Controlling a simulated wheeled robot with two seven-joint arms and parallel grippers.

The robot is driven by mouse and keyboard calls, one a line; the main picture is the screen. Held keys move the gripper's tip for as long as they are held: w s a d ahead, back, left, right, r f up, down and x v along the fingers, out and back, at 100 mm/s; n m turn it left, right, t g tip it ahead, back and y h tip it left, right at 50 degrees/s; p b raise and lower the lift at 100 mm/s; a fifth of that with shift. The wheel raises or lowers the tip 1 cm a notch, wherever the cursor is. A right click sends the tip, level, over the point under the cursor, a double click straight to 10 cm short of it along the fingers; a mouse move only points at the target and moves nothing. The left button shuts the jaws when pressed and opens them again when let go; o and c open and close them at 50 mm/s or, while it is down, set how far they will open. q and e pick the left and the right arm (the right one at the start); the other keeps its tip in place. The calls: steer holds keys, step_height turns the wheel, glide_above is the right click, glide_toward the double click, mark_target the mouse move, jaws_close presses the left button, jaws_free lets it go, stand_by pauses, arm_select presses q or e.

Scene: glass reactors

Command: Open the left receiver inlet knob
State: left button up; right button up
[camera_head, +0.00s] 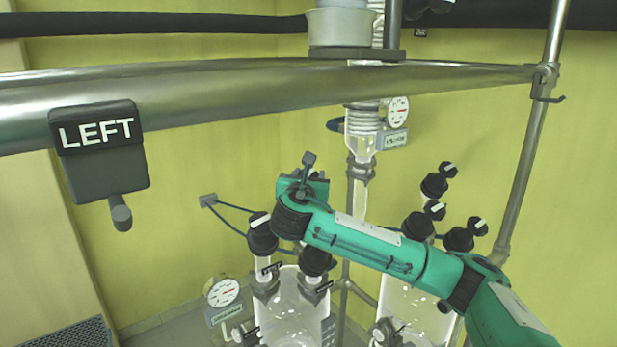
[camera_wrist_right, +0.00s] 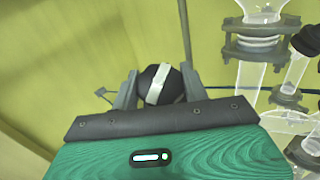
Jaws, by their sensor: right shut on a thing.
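In the right wrist view a round black knob (camera_wrist_right: 154,86) with a white bar sits between the two grey fingers of my right gripper (camera_wrist_right: 159,76), which is shut on it. In the head view my teal right arm reaches in from the lower right. Its hand (camera_head: 306,190) is above the left glass receiver (camera_head: 292,305) and hides the held knob and the fingertips. Two other black knobs top this receiver: one at the left (camera_head: 262,236) with a white bar, and one just below the hand (camera_head: 316,262). My left gripper is not in view.
A steel rail (camera_head: 240,93) with a LEFT sign (camera_head: 97,133) crosses in front. A similar receiver (camera_head: 410,305) with several black knobs stands at the right, behind my forearm. A gauge (camera_head: 223,291) is at lower left. A glass column (camera_head: 361,135) hangs behind the hand.

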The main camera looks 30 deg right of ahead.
steer(key=shift+r+n, duration=0.1)
steer(key=shift+n, duration=0.3)
steer(key=shift+n+t+y+p, duration=0.3)
steer(key=shift+n+t+y, duration=0.4)
steer(key=shift+n+y, duration=0.1)
steer(key=n+t+y, duration=0.1)
steer(key=n+y, duration=0.2)
steer(key=shift+n, duration=0.3)
steer(key=n+t+y, duration=0.1)
steer(key=n+y, duration=0.5)
steer(key=shift+n+g+y, duration=0.5)
steer(key=shift+n+y, duration=1.2)
steer(key=shift+n, duration=0.2)
steer(key=shift+n+y, duration=0.4)
steer(key=shift+a, duration=0.1)
steer(key=o, duration=1)
